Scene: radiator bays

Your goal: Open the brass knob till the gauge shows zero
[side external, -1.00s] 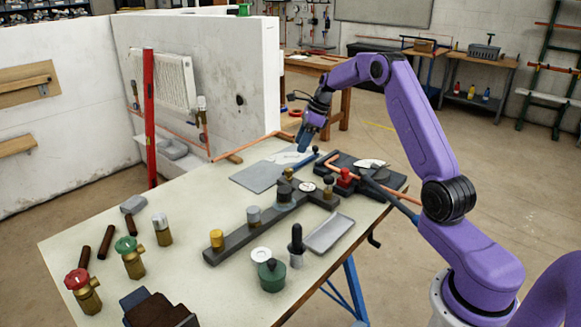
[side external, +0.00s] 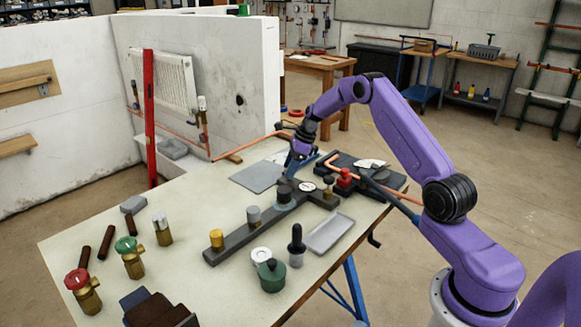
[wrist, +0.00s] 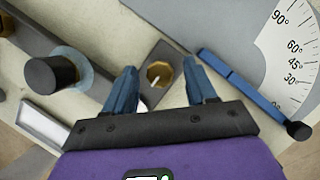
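An eight-sided brass knob (wrist: 159,74) with a pale pointer line sits on a dark square plate in the wrist view. My gripper (wrist: 160,80) is open, with one blue finger on either side of the knob; I cannot tell whether they touch it. In the side view my gripper (side external: 291,168) points down behind the dark manifold bar (side external: 237,238) and hides this knob. The round white gauge (side external: 308,187) lies on the bar just right of my gripper; its reading is too small to make out.
A black knob (wrist: 52,75) stands left of my fingers. A blue rod (wrist: 245,85) with a black end lies close to the right finger, by a white angle scale (wrist: 292,52). A red knob (side external: 345,177) is to the right.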

